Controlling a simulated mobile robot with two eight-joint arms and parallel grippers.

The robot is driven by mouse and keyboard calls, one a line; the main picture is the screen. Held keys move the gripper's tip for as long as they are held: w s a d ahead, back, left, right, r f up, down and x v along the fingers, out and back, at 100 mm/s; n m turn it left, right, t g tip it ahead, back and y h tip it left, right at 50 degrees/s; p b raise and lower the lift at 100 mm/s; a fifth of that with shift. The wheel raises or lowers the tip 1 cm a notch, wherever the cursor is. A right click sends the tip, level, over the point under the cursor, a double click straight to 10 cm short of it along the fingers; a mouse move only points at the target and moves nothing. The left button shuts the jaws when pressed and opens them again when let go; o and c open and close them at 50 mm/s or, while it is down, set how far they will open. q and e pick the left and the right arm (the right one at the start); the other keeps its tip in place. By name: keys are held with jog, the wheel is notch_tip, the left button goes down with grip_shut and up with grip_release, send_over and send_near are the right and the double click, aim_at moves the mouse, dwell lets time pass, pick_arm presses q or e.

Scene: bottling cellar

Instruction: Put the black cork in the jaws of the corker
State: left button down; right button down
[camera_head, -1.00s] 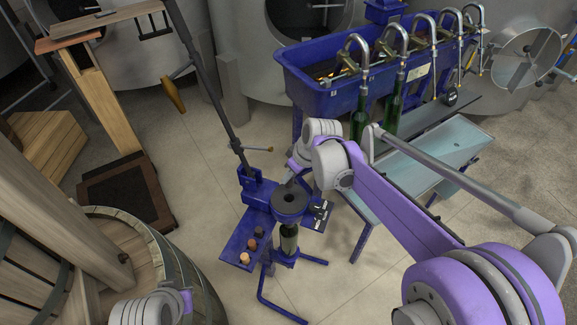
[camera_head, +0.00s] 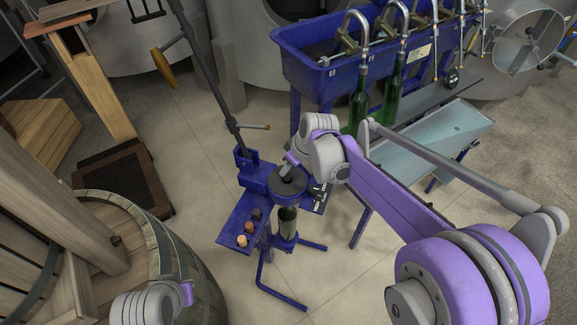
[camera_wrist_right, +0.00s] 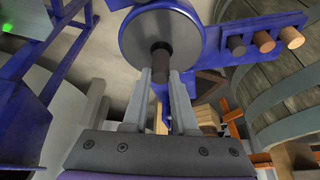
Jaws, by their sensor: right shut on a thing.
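The blue corker stands mid-view with a round dark jaw head (camera_head: 288,188) that has a hole in its top; this head also shows in the right wrist view (camera_wrist_right: 188,30). My right gripper (camera_head: 287,171) is right over the head, its fingers reaching in beside the hole. In the right wrist view its fingers (camera_wrist_right: 161,72) are shut on the black cork (camera_wrist_right: 161,58), a dark cylinder lined up with the hole. I cannot tell how far the cork is in. My left gripper (camera_head: 187,293) shows only in part at the bottom left; its fingers are hidden.
The blue side tray (camera_head: 229,229) holds a dark brown cork (camera_head: 257,214), a brown cork (camera_head: 250,227) and a light cork (camera_head: 242,241). A bottle (camera_head: 287,221) stands under the head. The corker's lever (camera_head: 206,75) rises behind. A barrel (camera_head: 180,262) is at left.

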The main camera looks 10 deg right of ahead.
jog(key=shift+f+b, duration=0.75)
jog(key=shift+f, duration=0.35)
dwell(0.4)
jog(key=c, duration=0.6)
grip_release()
jog(key=shift+r, duration=0.1)
jog(key=p+v, duration=0.1)
jog(key=v, duration=0.9)
jog(key=shift+s+r, duration=0.15)
jog(key=shift+r, duration=0.15)
